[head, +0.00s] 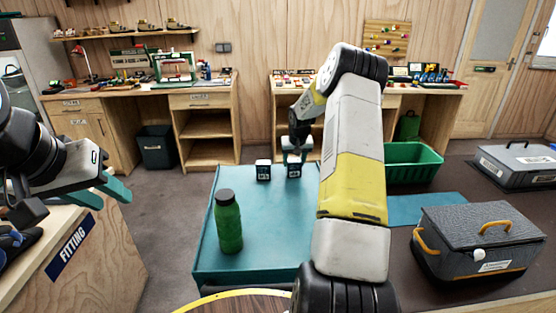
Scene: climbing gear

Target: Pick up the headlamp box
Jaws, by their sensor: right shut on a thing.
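Two small dark boxes with white tops and pale labels are at the far part of the teal table (270,215). The right-hand box (294,172) is in my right gripper (294,160), which is shut on it from above. The other box (263,172) stands just to the left, apart from the gripper. The labels are too small to read, so I cannot tell by print which is the headlamp box. Whether the gripped box touches the table is unclear. My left gripper (102,192) is at the left, empty, its teal fingers apart, beside the fitting counter.
A green bottle (228,222) stands at the table's near left. A green crate (412,165) is right of my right arm. A grey case with orange trim (477,243) and another grey case (518,165) lie on the dark counter at right. The table's middle is clear.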

